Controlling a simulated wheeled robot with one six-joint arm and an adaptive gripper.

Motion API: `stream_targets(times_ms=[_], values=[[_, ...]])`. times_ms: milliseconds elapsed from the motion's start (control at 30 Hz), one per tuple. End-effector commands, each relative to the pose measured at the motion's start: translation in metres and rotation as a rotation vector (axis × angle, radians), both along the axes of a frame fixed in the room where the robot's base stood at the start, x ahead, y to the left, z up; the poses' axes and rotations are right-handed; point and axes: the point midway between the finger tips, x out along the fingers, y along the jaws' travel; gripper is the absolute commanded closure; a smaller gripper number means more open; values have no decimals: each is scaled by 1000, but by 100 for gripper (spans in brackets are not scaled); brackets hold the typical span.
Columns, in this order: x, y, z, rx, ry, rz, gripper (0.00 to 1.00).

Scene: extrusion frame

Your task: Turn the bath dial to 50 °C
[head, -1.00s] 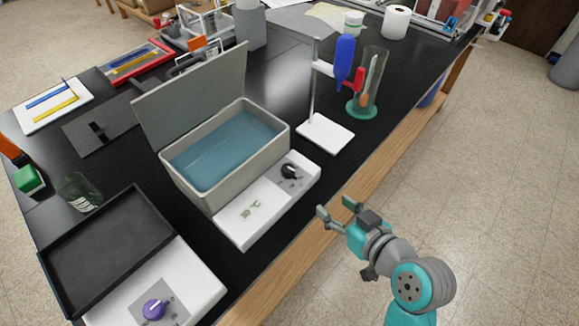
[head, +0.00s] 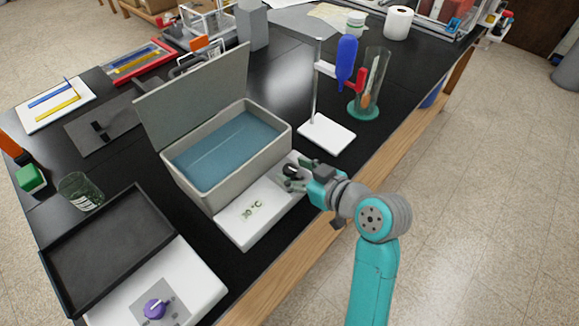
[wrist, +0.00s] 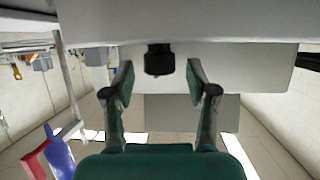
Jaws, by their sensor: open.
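The water bath (head: 180,190) is a grey open tub with blue water and a raised lid, behind a white control panel (head: 262,212). The panel readout (head: 251,211) is small and looks like 30 °C. The black bath dial (head: 291,170) sits at the panel's right end, partly hidden by my gripper (head: 294,177). In the wrist view, the dial (wrist: 159,60) stands between the two spread fingertips of my gripper (wrist: 160,78), with a gap on each side. My gripper is open and empty. The dial's pointer is not readable.
A stand (head: 327,133) with a blue bottle (head: 345,62) and a glass cylinder (head: 373,80) is right of the bath. A beaker (head: 80,190) stands at the left.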

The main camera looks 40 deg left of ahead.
Motion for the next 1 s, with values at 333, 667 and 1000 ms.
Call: stream_targets(times_ms=[333, 667, 1000], values=[[4, 20, -8, 0, 0, -1, 43], [4, 20, -8, 1, -1, -1, 73], [4, 20, -8, 1, -1, -9, 100]])
